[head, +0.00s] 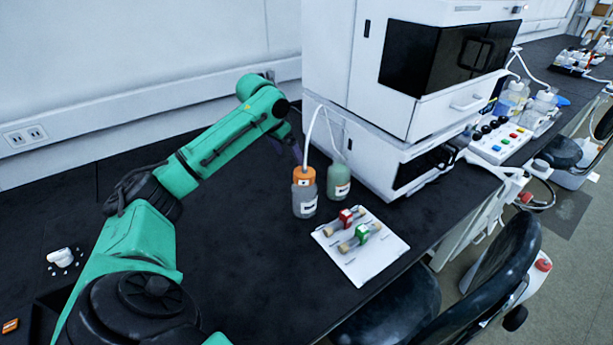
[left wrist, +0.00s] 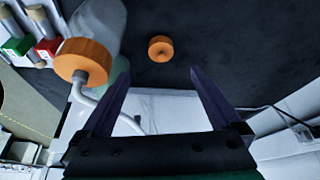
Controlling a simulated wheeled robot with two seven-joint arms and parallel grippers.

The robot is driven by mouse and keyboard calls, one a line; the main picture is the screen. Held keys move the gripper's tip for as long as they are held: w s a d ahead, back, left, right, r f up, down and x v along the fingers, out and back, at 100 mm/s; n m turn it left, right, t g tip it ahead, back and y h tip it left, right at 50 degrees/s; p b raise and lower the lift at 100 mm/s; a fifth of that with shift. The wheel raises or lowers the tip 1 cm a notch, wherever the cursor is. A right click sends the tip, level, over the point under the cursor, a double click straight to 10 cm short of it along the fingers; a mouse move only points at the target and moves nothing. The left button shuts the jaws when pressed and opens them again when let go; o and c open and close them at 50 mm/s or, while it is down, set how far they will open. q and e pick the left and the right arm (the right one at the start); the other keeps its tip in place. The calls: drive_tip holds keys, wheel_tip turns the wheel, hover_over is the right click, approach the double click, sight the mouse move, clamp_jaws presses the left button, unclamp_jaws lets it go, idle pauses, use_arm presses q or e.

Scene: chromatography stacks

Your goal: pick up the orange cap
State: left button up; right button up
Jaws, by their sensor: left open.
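A loose orange cap (left wrist: 160,48) lies on the black bench top in the left wrist view, ahead of and between my open fingers. I cannot make it out in the head view. A second orange cap (head: 304,176) sits on a clear bottle (head: 305,198) with a white tube running from it; this cap also shows in the left wrist view (left wrist: 84,60), left of my fingers. My left gripper (left wrist: 159,74) is open and empty. In the head view only a dark bit of the left gripper (head: 297,152) shows behind the bottle. My right gripper is not in view.
A greenish bottle (head: 339,182) stands beside the clear one. A white mat (head: 362,267) with red and green blocks lies in front. A tall white instrument (head: 340,60) stands behind to the right. The bench left of the bottles is largely clear.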

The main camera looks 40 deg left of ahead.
use_arm(q)
drive_tip(key=x, duration=1.2)
drive_tip(key=shift+w+a+f, duration=0.15)
drive_tip(key=shift+f, duration=0.1)
drive_tip(key=c, duration=1.4)
